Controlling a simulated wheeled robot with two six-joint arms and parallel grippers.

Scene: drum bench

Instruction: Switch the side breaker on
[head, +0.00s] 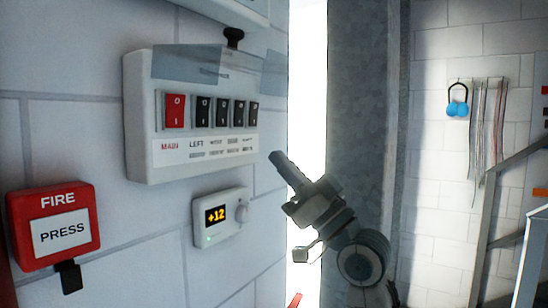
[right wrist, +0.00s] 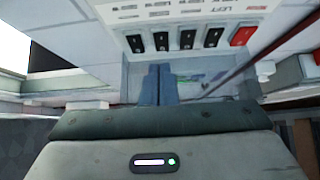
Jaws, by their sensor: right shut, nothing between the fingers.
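A white breaker box (head: 140,110) is on the wall at left of centre in the head view. It has a red MAIN switch (head: 174,110) and a row of several black switches (head: 221,111). The label under the red one reads MAIN and the one beside it LEFT; the others are too blurred to read, so I cannot tell which is the side breaker. A clear cover (head: 190,65) is raised above the switches. My right gripper (head: 278,158) is shut and empty, right of the box and apart from it. The right wrist view shows the black switches (right wrist: 187,40) upside down beyond its fingers. My left gripper is out of view.
A white thermostat (head: 232,216) reading +12 is below the box. A red FIRE button box (head: 53,228) is at lower left. A grey column (head: 355,100) stands behind my right arm.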

